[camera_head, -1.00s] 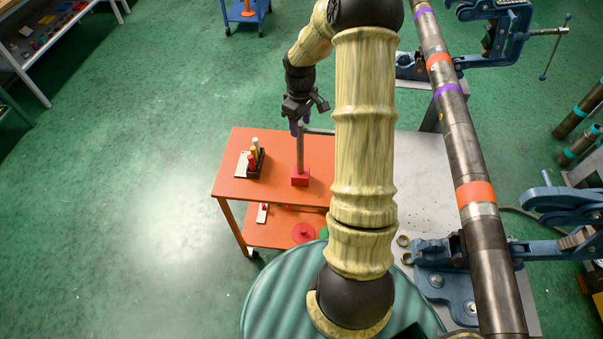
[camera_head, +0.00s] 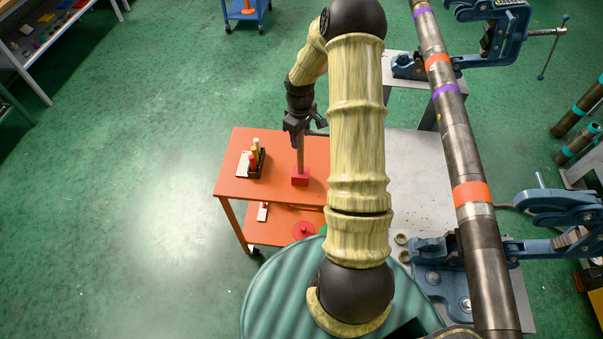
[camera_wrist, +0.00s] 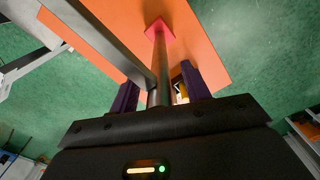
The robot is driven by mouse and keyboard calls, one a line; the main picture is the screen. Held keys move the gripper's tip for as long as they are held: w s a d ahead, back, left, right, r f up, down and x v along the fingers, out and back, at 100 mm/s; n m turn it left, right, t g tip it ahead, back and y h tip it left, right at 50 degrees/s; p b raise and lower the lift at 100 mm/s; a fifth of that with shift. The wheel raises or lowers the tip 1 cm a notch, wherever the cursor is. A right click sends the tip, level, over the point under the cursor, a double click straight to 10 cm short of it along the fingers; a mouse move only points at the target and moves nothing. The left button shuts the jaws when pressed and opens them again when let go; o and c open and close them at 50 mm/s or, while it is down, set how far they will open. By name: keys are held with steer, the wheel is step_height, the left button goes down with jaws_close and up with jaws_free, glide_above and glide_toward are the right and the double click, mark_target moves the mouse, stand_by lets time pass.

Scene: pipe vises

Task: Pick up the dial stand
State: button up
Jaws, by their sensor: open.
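The dial stand has a red square base (camera_head: 300,177) on the orange cart top and a grey upright post (camera_head: 300,156). In the wrist view its base (camera_wrist: 160,29) shows at the top, and its post (camera_wrist: 160,68) runs down to my gripper. A grey bar (camera_wrist: 110,48) slants in from the upper left to the post's near end. My gripper (camera_head: 296,138) is at the upper part of the post. In the wrist view my gripper (camera_wrist: 160,92) is open, with its purple fingers on either side of the post. Contact with the post cannot be told.
A dark rack (camera_head: 256,164) with red and yellow handles and a white card stand left of the dial stand on the orange cart (camera_head: 228,182). A long steel pipe (camera_head: 455,130) in blue vises (camera_head: 440,262) runs along the right. Green floor is clear at left.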

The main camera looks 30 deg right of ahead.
jaws_close()
stand_by(1.2)
steer(key=shift+r, duration=0.1)
